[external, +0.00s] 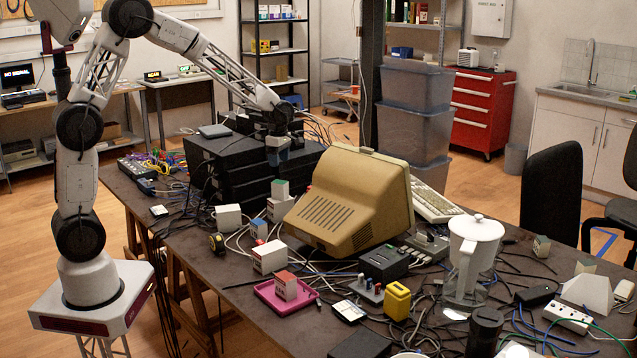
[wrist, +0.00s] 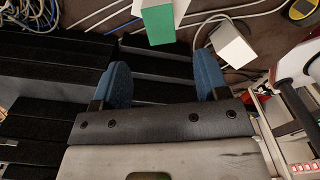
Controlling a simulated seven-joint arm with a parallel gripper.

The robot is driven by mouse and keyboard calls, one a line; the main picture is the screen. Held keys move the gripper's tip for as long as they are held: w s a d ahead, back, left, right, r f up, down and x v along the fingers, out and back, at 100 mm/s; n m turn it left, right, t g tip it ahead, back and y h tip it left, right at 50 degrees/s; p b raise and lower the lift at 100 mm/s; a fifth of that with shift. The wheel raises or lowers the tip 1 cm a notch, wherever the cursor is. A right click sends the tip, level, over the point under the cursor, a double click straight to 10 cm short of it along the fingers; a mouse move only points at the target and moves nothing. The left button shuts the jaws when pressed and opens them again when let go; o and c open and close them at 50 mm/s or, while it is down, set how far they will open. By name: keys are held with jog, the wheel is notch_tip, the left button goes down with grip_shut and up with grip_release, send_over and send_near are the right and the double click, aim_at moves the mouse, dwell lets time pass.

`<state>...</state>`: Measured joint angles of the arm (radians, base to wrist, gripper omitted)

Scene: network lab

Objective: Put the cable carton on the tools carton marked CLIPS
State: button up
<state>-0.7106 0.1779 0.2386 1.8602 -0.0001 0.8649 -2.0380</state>
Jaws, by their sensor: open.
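Several small cartons stand on the dark table, and their print is too small to read, so I cannot tell which is the cable carton or which is marked CLIPS. A green-topped white carton (external: 280,190) appears to sit on another carton (external: 278,211). A white carton (external: 228,217), a blue-topped one (external: 259,230) and a wide white one (external: 269,259) stand nearby. A red-topped carton (external: 286,286) is on a pink tray (external: 262,289). My gripper (external: 278,155) is open and empty above the black stack; in the wrist view (wrist: 163,82) the green top (wrist: 158,25) lies beyond its fingertips.
Black stacked units (external: 225,165) lie under and left of my gripper. A beige monitor (external: 350,205) stands to the right of the cartons. A white-lidded jug (external: 472,250) is farther right. Loose cables cross the table between the cartons, leaving little free room.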

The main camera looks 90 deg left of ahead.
jog(key=shift+d, duration=0.1)
jog(key=s+d+r+m, duration=0.2)
jog(key=d+r+m, duration=0.25)
jog(key=d, duration=0.55)
jog(key=s+d+r+m+t, duration=0.15)
jog(key=d+r+m, duration=0.35)
jog(key=d, duration=0.5)
jog(key=s+d+r+m, duration=0.35)
jog(key=d+m, duration=0.25)
jog(key=d, duration=0.4)
jog(key=s+d+m+t, duration=0.1)
jog(key=s+d+m, duration=1.5)
jog(key=s+d, duration=0.3)
jog(key=shift+s+r, duration=0.4)
jog(key=shift+s, duration=0.2)
